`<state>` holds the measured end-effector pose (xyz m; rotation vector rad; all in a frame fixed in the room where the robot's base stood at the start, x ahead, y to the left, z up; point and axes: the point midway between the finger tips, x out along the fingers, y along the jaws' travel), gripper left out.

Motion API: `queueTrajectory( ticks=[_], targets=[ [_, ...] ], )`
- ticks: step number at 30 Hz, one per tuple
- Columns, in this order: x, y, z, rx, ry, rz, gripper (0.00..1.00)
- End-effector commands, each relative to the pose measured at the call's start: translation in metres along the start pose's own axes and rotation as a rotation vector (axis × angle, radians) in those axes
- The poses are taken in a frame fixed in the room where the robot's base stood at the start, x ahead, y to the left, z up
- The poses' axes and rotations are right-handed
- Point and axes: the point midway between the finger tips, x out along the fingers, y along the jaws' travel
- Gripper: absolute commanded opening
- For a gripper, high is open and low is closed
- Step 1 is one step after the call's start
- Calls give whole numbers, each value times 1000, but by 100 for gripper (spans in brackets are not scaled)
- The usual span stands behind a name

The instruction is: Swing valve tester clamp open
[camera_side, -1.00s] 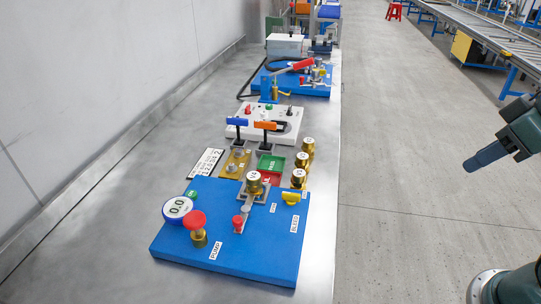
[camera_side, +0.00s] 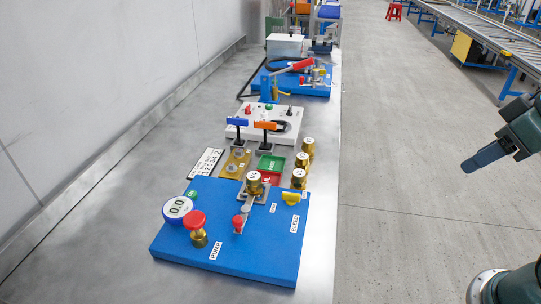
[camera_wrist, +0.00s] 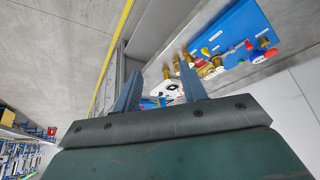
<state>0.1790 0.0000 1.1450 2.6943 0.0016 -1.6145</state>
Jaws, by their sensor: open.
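The valve tester is a blue board (camera_side: 185,250) at the near end of the bench, also in the wrist view (camera_wrist: 228,32). It carries a round gauge reading 0.0 (camera_side: 177,208), a red-topped brass pump knob (camera_side: 195,220) and a brass valve marked V4 (camera_side: 254,184). The clamp is a grey metal arm (camera_side: 247,209) with a red knob (camera_side: 238,222), running from the valve's seat towards the front; its exact latch state is too small to tell. My gripper (camera_side: 468,166) is right of the bench, well apart from the board. In the wrist view its fingers (camera_wrist: 161,68) are spread and empty.
Behind the board stand several brass valves (camera_side: 300,160), green and red trays (camera_side: 270,163), blue and orange handles (camera_side: 265,126) and a white panel (camera_side: 255,112). A second blue station (camera_side: 315,90) is further back. A wall borders the left; open floor (camera_side: 400,190) lies right.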

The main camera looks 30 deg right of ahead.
Motion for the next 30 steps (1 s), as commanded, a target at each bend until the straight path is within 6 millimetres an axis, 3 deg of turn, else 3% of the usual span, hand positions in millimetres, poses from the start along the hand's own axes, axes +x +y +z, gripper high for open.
queueTrajectory(
  ticks=[7,14,30],
  targets=[
    [-2,-6,-19,-23,-26,-14,42],
    [-2,-22,-60,-75,-80,-42,42],
    [31,-96,-161,-223,-228,-98,42]
  ],
)
